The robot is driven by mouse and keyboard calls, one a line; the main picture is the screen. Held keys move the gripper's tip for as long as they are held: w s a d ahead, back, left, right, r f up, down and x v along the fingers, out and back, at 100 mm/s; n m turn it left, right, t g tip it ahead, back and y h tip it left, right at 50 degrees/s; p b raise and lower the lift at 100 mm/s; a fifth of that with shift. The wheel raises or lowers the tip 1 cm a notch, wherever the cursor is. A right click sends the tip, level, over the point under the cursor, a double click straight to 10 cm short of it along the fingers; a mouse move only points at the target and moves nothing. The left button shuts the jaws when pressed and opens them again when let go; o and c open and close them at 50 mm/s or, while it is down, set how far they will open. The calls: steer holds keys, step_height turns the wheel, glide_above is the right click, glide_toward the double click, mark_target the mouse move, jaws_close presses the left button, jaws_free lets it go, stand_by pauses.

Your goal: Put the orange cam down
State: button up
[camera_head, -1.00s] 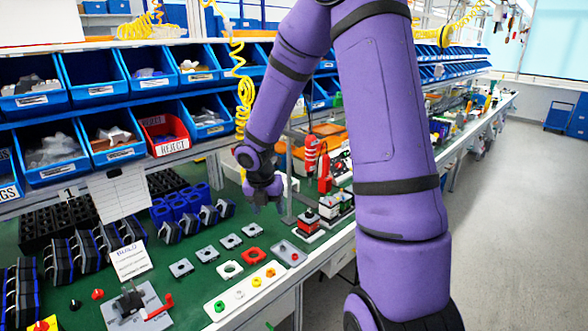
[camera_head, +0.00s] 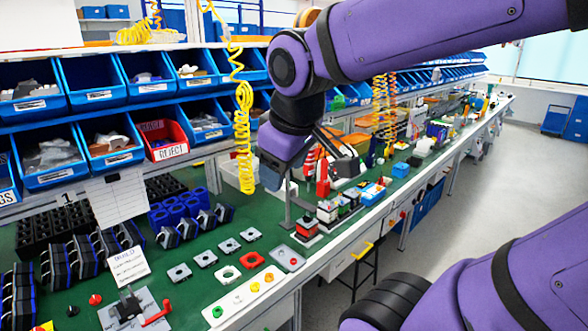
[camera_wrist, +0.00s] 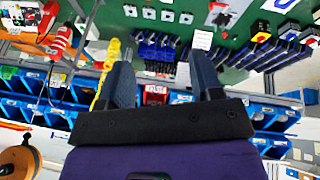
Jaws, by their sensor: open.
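The orange cam (camera_head: 268,277) is a small orange piece at the far end of a white strip tray (camera_head: 246,297) on the green bench mat in the head view. Yellow, pale and green cams sit in line with it on the same tray. My gripper (camera_head: 270,178) is raised over the back of the bench, well above and apart from the cam. In the wrist view my gripper (camera_wrist: 163,75) has its two dark fingers spread wide with nothing between them. I cannot make out the orange cam in the wrist view.
Blue bins (camera_head: 95,85) and a red reject bin (camera_head: 164,139) line the shelves behind. A coiled yellow hose (camera_head: 244,130) hangs just left of my gripper. A grey post and small stacked assemblies (camera_head: 304,227) stand right of the tray. Grey square parts (camera_head: 205,259) lie beside it.

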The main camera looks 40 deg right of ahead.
steer(key=s+m, duration=0.1)
steer(key=s+a+m, duration=0.1)
steer(key=s+r+m+y, duration=0.1)
steer(key=s, duration=0.1)
steer(key=shift+a+r+t, duration=0.1)
steer(key=shift+a+t, duration=0.15)
steer(key=shift+t, duration=0.15)
